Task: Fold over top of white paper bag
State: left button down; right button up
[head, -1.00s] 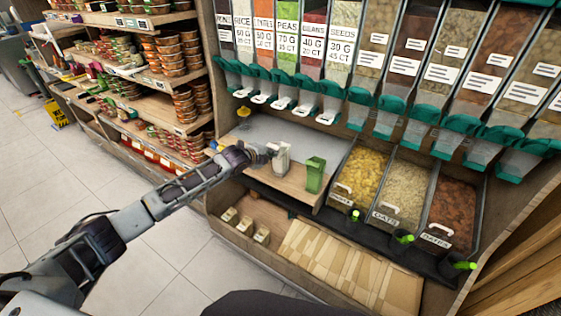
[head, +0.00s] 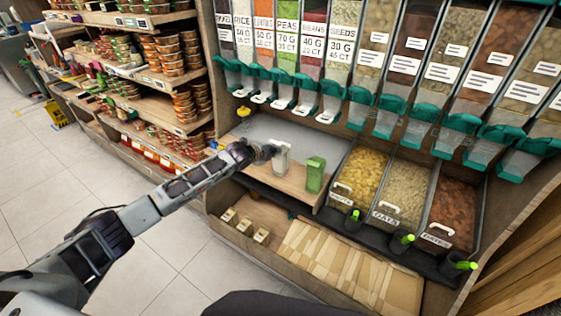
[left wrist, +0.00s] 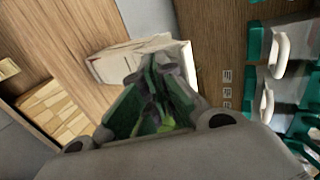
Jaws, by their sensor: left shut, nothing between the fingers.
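The white paper bag (head: 281,163) stands upright on the wooden shelf below the dispensers in the head view. Its pale side also shows in the left wrist view (left wrist: 118,64), just beyond my fingers. My left gripper (head: 270,152) is at the upper left of the bag, close to its top. In the left wrist view its green and dark fingers (left wrist: 160,66) are together, with nothing seen between them, and overlap the bag's edge in the picture. I cannot tell whether they touch it. The fingers hide part of the bag. My right gripper is not in view.
A green bag (head: 315,175) stands right of the white one. Bins of yellow pieces (head: 359,180), oats (head: 403,190) and dates (head: 453,212) lie further right. Teal-spouted dispensers hang above the shelf. A yellow-topped item (head: 243,112) stands at the back left.

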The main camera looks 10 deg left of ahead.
aim_at(274, 143)
pick_arm(q)
jog(key=shift+w+d+b, duration=0.2)
jog(key=shift+w, duration=0.45)
jog(key=shift+w+d+b, duration=0.2)
jog(key=shift+w, duration=0.4)
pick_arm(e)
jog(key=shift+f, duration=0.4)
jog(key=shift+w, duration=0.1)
pick_arm(q)
jog(key=shift+s+a+r+p, duration=0.15)
jog(key=shift+s+r+p, duration=0.25)
jog(key=shift+r+p, duration=0.45)
jog(key=shift+s+a+r+p, duration=0.1)
jog(key=shift+s+r+p, duration=0.4)
jog(key=shift+p, duration=0.55)
jog(key=p, duration=0.1)
jog(key=r+p, duration=0.1)
jog(key=s+r+p, duration=0.1)
jog(key=shift+a+r, duration=0.2)
jog(key=shift+a, duration=0.05)
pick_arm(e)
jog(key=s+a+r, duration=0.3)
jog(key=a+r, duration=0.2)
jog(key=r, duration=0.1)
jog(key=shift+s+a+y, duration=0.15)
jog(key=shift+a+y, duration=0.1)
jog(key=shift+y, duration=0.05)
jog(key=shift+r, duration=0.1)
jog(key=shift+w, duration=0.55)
